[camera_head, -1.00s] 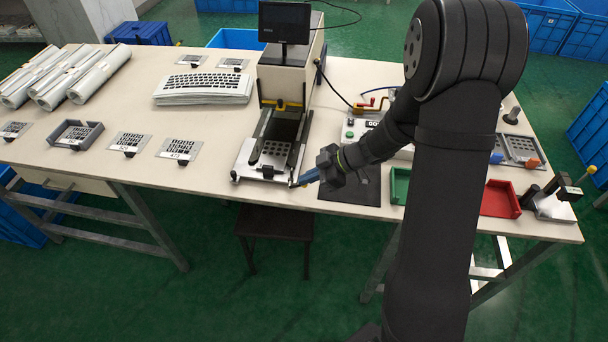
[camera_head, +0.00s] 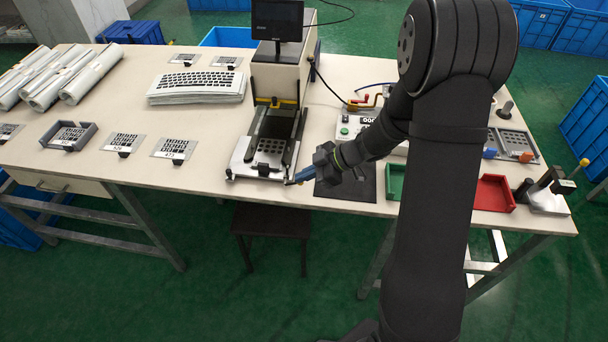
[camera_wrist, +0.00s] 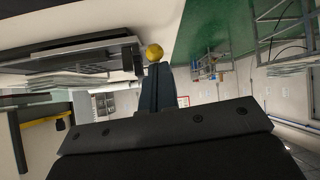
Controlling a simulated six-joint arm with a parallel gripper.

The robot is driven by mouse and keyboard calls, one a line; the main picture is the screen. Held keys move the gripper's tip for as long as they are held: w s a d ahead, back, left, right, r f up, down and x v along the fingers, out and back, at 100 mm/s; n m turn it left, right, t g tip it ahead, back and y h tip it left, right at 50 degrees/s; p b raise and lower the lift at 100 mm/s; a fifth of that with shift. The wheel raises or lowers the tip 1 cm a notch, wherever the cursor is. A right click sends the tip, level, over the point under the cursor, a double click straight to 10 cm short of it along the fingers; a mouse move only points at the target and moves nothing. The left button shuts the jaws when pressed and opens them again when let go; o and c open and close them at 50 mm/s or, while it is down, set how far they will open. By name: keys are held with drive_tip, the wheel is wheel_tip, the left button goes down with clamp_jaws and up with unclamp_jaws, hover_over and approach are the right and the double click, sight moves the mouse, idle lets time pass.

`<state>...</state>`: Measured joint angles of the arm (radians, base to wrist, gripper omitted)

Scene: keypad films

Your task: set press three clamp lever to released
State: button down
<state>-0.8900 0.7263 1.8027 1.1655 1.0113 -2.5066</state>
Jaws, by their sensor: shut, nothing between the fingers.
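The press (camera_head: 280,78), with a dark screen on top, stands at the back middle of the table. Its bed (camera_head: 240,166) reaches to the front edge, with a plate of dark round holes on it. My gripper (camera_head: 294,181) has blue fingers, shut and empty, at the bed's front right corner. In the wrist view the shut fingers (camera_wrist: 155,72) point at a yellow ball knob (camera_wrist: 154,51), which looks like a lever end. I cannot tell whether they touch. The lever's shaft and its position are not clear, and the knob is not distinct in the head view.
A black mat (camera_head: 345,188) lies right of the bed. Green (camera_head: 395,182) and red (camera_head: 495,193) trays and a small stand with a yellow-tipped lever (camera_head: 562,185) are farther right. Keypad films (camera_head: 174,148) lie to the left. A stool (camera_head: 270,220) stands below.

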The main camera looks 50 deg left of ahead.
drive_tip(key=w+d+r, duration=0.2)
drive_tip(key=w+d, duration=0.4)
drive_tip(key=shift+w+d+r, duration=0.2)
drive_tip(key=shift+d, duration=0.1)
idle(0.8)
